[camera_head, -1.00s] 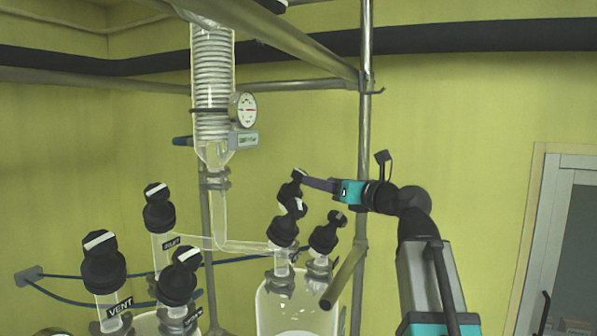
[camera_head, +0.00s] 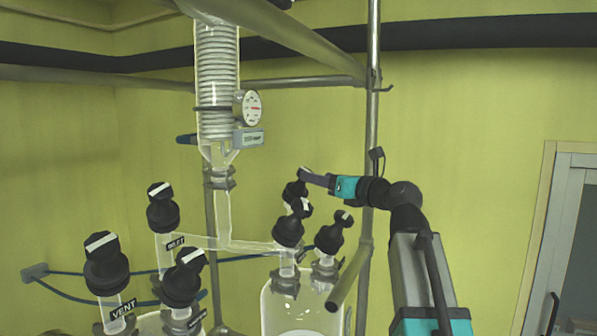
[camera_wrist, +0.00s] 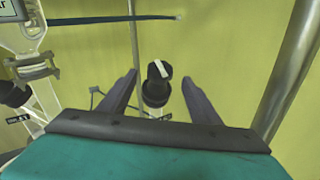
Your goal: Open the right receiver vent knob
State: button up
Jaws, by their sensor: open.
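In the wrist view a black knob with a white stripe (camera_wrist: 157,72) stands between my gripper's (camera_wrist: 160,78) two spread fingers, with a gap on each side. In the head view my gripper (camera_head: 310,177) reaches in from the right, its fingers at the top of the rear black knob (camera_head: 294,193) over the right glass vessel (camera_head: 290,310). Contact cannot be told there. Two more black knobs, a front one (camera_head: 288,231) and a right one (camera_head: 334,232), stand on the same vessel. No label is readable on the right vessel's knobs.
Several black knobs with white stripes, one labelled VENT (camera_head: 106,262), stand at the left. A coiled glass condenser (camera_head: 216,80) with a gauge (camera_head: 249,108) hangs above. A steel upright (camera_head: 373,110) stands close to my arm, with a slanted bar (camera_head: 347,280) below.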

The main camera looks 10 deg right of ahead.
jog(key=p+x, duration=0.2)
jog(key=x, duration=0.9)
jog(key=shift+w+p, duration=0.15)
jog(key=shift+p, duration=0.25)
jog(key=shift+c, duration=0.4)
jog(key=c, duration=1)
jog(key=shift+a+f+n+y+b, duration=0.1)
jog(key=shift+n+y+b, duration=0.5)
jog(key=shift+b, duration=0.1)
